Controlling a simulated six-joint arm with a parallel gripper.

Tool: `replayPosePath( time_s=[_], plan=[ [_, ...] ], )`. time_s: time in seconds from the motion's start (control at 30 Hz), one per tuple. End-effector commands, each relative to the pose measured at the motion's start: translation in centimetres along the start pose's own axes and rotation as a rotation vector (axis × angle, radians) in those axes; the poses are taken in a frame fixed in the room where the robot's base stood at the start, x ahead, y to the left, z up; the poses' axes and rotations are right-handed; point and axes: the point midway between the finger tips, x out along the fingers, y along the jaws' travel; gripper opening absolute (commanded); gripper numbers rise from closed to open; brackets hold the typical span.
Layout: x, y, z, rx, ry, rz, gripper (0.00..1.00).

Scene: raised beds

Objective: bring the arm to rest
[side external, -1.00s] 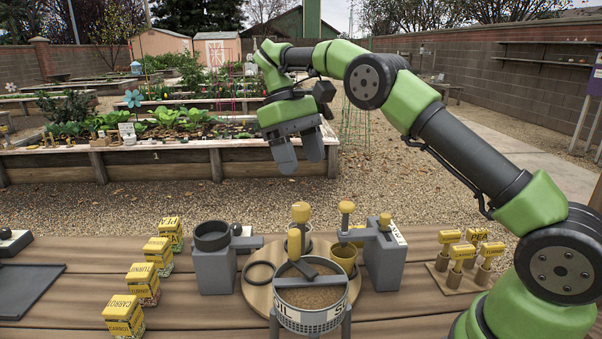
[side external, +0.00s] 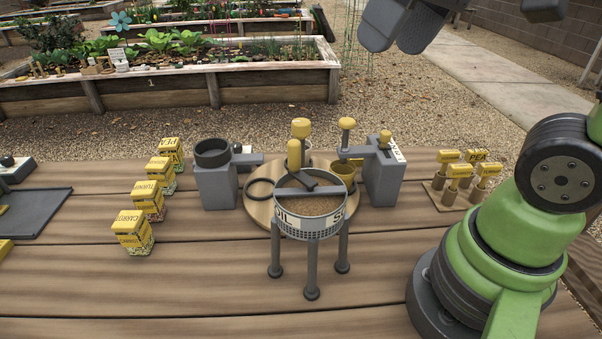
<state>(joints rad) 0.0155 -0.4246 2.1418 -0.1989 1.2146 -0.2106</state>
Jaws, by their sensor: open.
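My gripper (side external: 396,47) shows at the top of the side external view, partly cut off by the upper edge. Its two grey fingers are apart and hold nothing. It hangs in the air, well above the wooden table (side external: 180,285) and clear of everything on it. My green base stands at the right of the table. Most of my arm between the base and the gripper is out of the frame.
A soil sieve (side external: 310,222) on legs stands mid-table before a round board with yellow-handled tools. Seed packets (side external: 134,232) line the left. A grey tray (side external: 42,212) lies at far left. Yellow-topped markers (side external: 459,172) stand at right. The front left is clear.

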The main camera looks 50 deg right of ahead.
Motion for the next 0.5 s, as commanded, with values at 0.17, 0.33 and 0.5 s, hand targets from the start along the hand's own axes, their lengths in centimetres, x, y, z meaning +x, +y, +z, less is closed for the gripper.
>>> replayPosePath(
  time_s=[0.17,0.33,0.5],
  plan=[
    [0.4,-0.1,3.6,0.11,0.146,-0.084,0.63],
    [0.9,0.0,4.8,0.163,0.205,-0.121,0.63],
    [0.9,0.0,4.8,0.166,0.208,-0.123,0.63]
  ],
)
